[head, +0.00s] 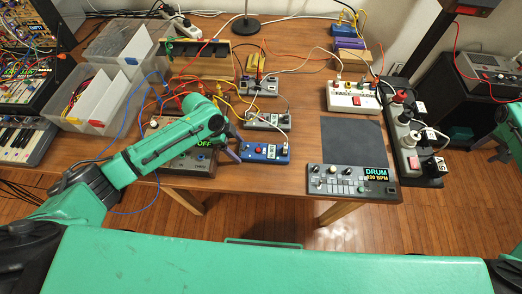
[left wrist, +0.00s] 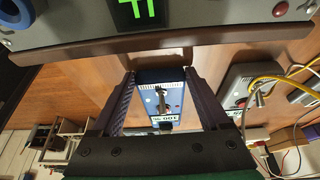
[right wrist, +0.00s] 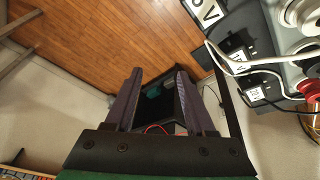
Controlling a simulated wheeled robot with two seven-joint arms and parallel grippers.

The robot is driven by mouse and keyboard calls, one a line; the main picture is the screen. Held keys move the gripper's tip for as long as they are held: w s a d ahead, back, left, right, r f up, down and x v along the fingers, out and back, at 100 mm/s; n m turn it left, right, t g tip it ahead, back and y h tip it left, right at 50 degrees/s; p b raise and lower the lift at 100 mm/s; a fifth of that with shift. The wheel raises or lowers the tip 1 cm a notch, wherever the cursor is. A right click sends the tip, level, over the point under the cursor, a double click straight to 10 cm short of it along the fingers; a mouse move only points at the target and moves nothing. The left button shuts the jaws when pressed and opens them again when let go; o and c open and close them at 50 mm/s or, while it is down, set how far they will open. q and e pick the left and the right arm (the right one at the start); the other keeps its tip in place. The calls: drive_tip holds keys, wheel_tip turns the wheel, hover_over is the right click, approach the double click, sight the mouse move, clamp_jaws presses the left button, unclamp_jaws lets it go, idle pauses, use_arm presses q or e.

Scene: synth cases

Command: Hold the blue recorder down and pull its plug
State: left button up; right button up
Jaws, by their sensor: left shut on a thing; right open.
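The blue recorder (head: 268,153), a small blue box with a red button, sits near the front edge of the wooden table. A light upright piece, which looks like a plug (head: 284,147), stands at its right end; its cable is hard to trace. My left gripper (head: 232,152) reaches down at the recorder's left end. In the left wrist view, its dark fingers (left wrist: 160,76) lie on both sides of the blue box (left wrist: 147,77), shut on it. My right gripper (right wrist: 158,76) is open and empty, over the floor to the right of the table.
A grey box (head: 267,121) with cables stands just behind the recorder. A drum machine (head: 350,180) and a dark mat (head: 352,142) lie to the right. A power strip (head: 408,130) with plugs runs along the table's right edge. Many loose cables cross the left side.

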drive_tip(key=w+a+f+m+y, duration=0.25)
drive_tip(key=a+m+y, duration=0.25)
drive_tip(key=a+m, duration=0.65)
drive_tip(key=n+g+y, duration=0.2)
drive_tip(key=n+y, duration=0.1)
drive_tip(key=y, duration=0.7)
approach(289, 153)
wheel_tip(289, 153, up, 3)
drive_tip(key=x, duration=0.9)
drive_tip(key=shift+a+r, duration=0.35)
clamp_jaws()
drive_tip(key=shift+r, duration=0.1)
